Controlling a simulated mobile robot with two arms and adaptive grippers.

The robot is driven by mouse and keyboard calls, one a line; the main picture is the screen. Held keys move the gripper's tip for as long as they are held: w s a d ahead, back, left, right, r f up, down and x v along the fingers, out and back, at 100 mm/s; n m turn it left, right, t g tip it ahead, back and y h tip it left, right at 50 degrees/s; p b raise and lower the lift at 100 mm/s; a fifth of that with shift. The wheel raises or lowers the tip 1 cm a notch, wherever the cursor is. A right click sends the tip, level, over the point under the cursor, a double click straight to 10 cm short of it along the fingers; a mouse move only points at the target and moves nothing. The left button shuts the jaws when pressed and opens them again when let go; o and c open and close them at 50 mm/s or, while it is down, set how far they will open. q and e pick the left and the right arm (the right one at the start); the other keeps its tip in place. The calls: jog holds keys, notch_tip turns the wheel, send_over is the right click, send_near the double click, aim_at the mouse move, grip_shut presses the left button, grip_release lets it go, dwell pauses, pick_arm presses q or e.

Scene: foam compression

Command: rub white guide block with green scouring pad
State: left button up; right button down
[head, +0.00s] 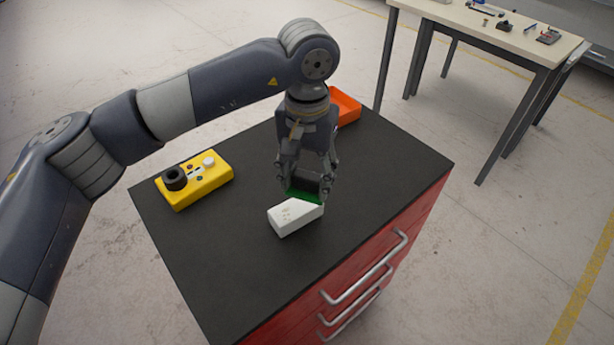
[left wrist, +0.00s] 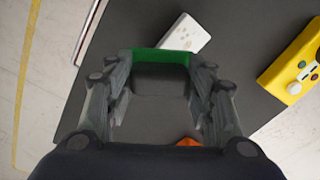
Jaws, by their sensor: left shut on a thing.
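My left gripper (head: 305,187) points down over the cabinet top and is shut on the green scouring pad (head: 304,196). The pad has a dark body with a green face, and much of it is hidden between the fingers. The white guide block (head: 294,217) lies on the black top, just in front of the pad. In the left wrist view the pad's green edge (left wrist: 164,55) sits right by the white block (left wrist: 186,36), overlapping it in the picture. I cannot tell whether they touch. My right gripper is not in view.
The black-topped cabinet (head: 215,260) has red drawers with metal handles. A yellow box with a black knob (head: 205,183) stands at the left of the top. An orange bin (head: 346,104) is at the back, behind my gripper. A workbench (head: 500,28) stands apart at the back right.

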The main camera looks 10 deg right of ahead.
aim_at(307, 177)
pick_arm(q)
jog(key=shift+r, duration=0.1)
jog(key=shift+r+p, duration=0.7)
jog(key=shift+r, duration=0.75)
jog(key=shift+a+f, duration=0.1)
